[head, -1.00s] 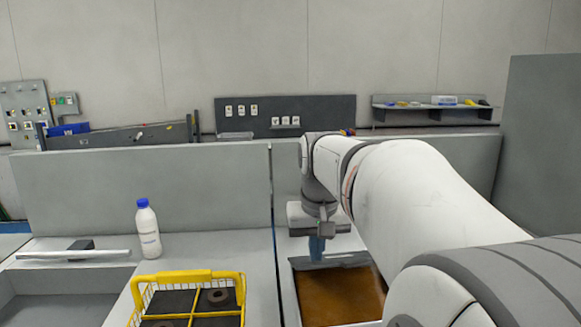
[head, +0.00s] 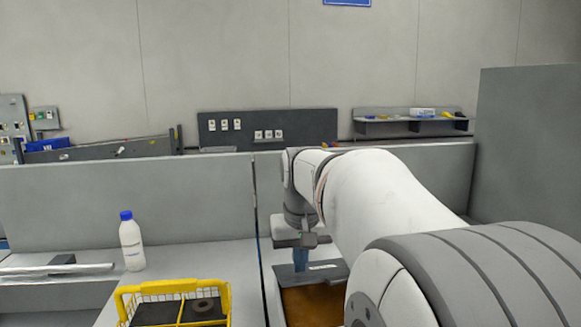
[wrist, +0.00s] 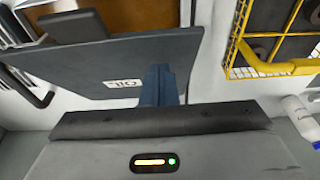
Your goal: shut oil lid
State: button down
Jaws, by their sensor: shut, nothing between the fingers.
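The oil lid is a dark grey plate with a white label (head: 322,267) at the back of the brown oil tank (head: 312,305) in the head view. In the wrist view the lid (wrist: 90,72) fills the upper left, and its label reads OIL. Brown oil shows past its far edge, so the lid does not fully cover the tank. My gripper (head: 300,267) has blue fingers, shut and empty, pointing down at the lid. In the wrist view the gripper (wrist: 158,70) overlaps the lid beside the label; I cannot tell whether they touch.
A yellow wire basket (head: 175,290) with dark compartments stands left of the tank. A white bottle with a blue cap (head: 131,240) stands upright farther left. A grey partition (head: 125,200) runs behind the bench.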

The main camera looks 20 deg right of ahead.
jog(key=w+p+v, duration=0.1)
jog(key=p+v, duration=0.5)
jog(key=v, duration=0.2)
jog(key=shift+w+d+r+p, duration=0.25)
jog(key=shift+w+d+p, duration=0.1)
jog(key=shift+w, duration=0.2)
